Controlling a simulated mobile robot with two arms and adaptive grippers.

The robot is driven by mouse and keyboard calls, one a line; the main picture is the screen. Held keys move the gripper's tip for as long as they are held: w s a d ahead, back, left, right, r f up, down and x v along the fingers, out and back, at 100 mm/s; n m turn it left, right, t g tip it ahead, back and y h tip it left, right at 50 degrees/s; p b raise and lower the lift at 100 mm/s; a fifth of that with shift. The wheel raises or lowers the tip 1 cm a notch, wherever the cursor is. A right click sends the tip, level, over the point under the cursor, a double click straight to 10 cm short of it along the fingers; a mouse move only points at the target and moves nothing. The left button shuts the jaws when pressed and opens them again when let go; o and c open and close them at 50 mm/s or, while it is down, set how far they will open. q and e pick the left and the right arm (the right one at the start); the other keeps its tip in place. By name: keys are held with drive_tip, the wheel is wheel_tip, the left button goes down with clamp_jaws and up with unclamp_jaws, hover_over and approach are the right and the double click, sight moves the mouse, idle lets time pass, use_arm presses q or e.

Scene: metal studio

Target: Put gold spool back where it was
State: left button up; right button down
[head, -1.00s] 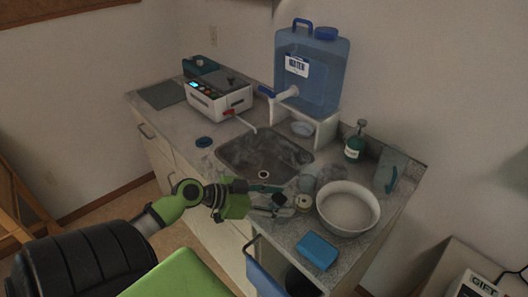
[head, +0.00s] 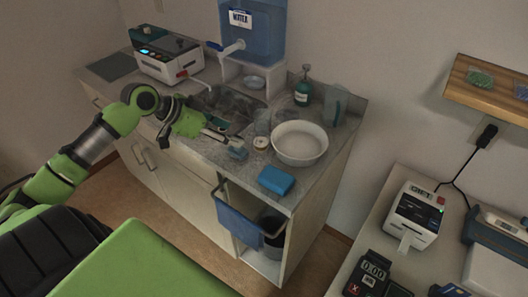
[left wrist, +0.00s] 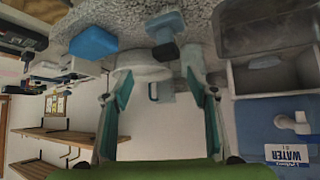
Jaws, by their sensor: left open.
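A small round spool (head: 261,143), pale with a gold tint, lies on the counter between the white bowl and a small blue-grey item (head: 238,150). My left gripper (head: 217,127) is over the front edge of the sink, left of the spool and apart from it. Its two teal fingers stand wide apart and empty in the left wrist view (left wrist: 158,95). I cannot make out the spool in that view. My right gripper is not in view.
The sink (head: 240,108) lies behind my gripper. A water tank (head: 254,38) stands at the back. A second table (head: 372,235) holds devices.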

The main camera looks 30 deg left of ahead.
use_arm(q)
drive_tip(key=shift+w+a+r+y, duration=0.15)
drive_tip(key=shift+w+r+y, duration=0.1)
drive_tip(key=shift+w+y, duration=0.1)
drive_tip(key=shift+x, duration=0.8)
drive_tip(key=p, duration=0.2)
approach(258, 143)
drive_tip(key=x, duration=0.3)
drive_tip(key=shift+w+r, duration=0.1)
drive_tip(key=shift+w, duration=0.25)
drive_tip(key=shift+w+f, duration=0.2)
drive_tip(key=shift+w+d+f, duration=0.1)
drive_tip(key=shift+d+f, duration=0.05)
drive_tip(key=shift+d, duration=0.1)
drive_tip(key=shift+w+d+f, duration=0.1)
drive_tip(key=shift+w+f, duration=0.05)
drive_tip(key=shift+w, duration=0.1)
drive_tip(key=p+x, duration=0.1)
drive_tip(key=x, duration=0.2)
drive_tip(key=shift+w+f, duration=0.25)
drive_tip(key=shift+w+d+f+p, duration=0.2)
drive_tip(key=shift+w+f+p, duration=0.1)
drive_tip(key=shift+f, duration=0.1)
drive_tip(key=shift+s, duration=0.1)
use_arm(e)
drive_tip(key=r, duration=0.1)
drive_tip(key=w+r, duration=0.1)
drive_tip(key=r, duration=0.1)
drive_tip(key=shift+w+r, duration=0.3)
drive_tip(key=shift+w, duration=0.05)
